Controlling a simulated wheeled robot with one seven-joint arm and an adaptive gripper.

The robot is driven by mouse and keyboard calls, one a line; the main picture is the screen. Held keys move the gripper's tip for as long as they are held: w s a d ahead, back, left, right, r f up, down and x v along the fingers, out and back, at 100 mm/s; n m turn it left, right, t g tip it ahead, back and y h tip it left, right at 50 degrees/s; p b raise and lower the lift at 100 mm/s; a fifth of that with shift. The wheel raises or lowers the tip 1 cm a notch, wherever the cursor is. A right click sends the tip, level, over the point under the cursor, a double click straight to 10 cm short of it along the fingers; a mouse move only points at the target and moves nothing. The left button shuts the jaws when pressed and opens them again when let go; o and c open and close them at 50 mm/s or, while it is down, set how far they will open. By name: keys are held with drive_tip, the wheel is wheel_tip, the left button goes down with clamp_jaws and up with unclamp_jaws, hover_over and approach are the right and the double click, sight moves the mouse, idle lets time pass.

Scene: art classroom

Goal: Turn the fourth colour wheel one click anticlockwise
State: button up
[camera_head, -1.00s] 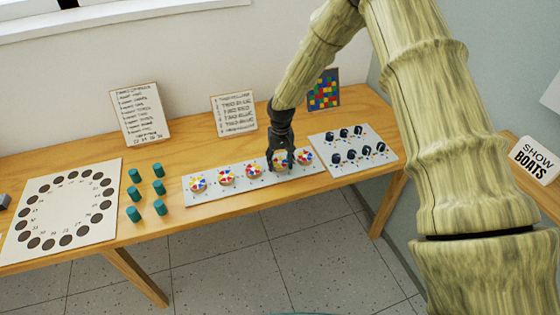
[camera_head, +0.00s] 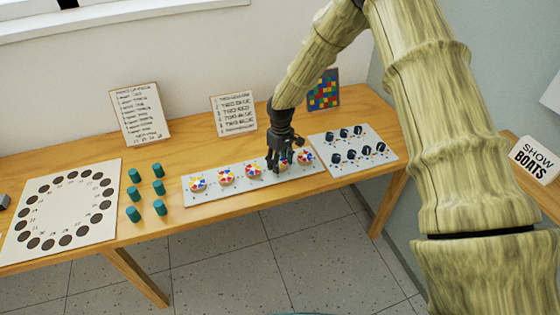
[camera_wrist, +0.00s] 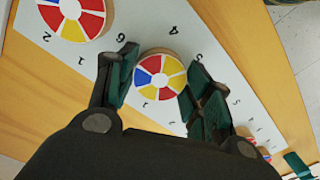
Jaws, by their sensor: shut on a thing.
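A pale board (camera_head: 240,189) on the table carries a row of several colour wheels with red, yellow, blue and white sectors. My gripper (camera_head: 281,166) is down over the fourth wheel from the left, which it mostly hides in the head view. In the wrist view the fourth wheel (camera_wrist: 160,76) sits between the two dark green fingers of my gripper (camera_wrist: 160,88), which are shut on its rim. Printed numbers surround it. The third wheel (camera_head: 253,171) is just left of my gripper and the fifth wheel (camera_head: 306,158) just right.
A board with dark knobs (camera_head: 352,160) lies to the right. Several teal pegs (camera_head: 135,194) stand left of the wheels, beside a board with a ring of dark holes (camera_head: 66,207). Written cards (camera_head: 234,114) lean at the back wall.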

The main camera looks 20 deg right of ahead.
sight(281, 162)
drive_tip(key=n, duration=0.4)
drive_tip(key=shift+d+n, duration=0.1)
drive_tip(key=shift+n, duration=0.3)
idle(0.4)
drive_tip(key=o, duration=1)
drive_tip(key=shift+r, duration=0.1)
wheel_tip(281, 162, up, 12)
drive_tip(key=shift+w+d+f, duration=0.1)
drive_tip(key=shift+w, duration=0.05)
